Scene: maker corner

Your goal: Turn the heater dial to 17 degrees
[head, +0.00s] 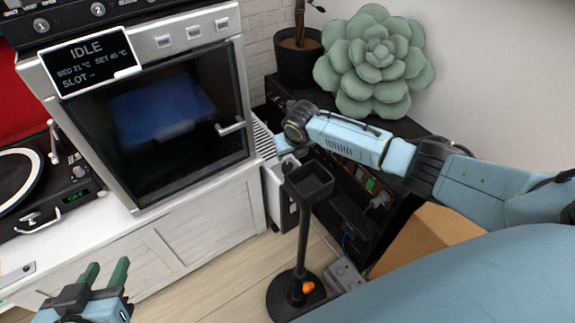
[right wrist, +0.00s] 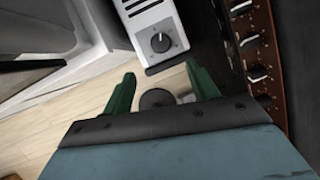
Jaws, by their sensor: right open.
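The heater is a narrow white unit (head: 274,192) on the floor between the white cabinet and the black rack, partly hidden by my right arm. In the right wrist view its white panel (right wrist: 147,16) carries a dark round dial (right wrist: 160,42) with marks around it; the numbers are too small to read. My right gripper (right wrist: 162,76) is open and empty, its green fingers apart and short of the dial, which lies ahead between them. In the head view its fingers are hidden. My left gripper (head: 107,265) is open and empty at the lower left, away from the heater.
A black stand with a small tray (head: 310,181) rises close to the heater. The black rack (head: 430,124) holds a plant pot and a succulent; a knobbed panel (right wrist: 258,50) is close on the right wrist view's right. An oven-like machine (head: 175,105) sits on the white cabinet (head: 205,222).

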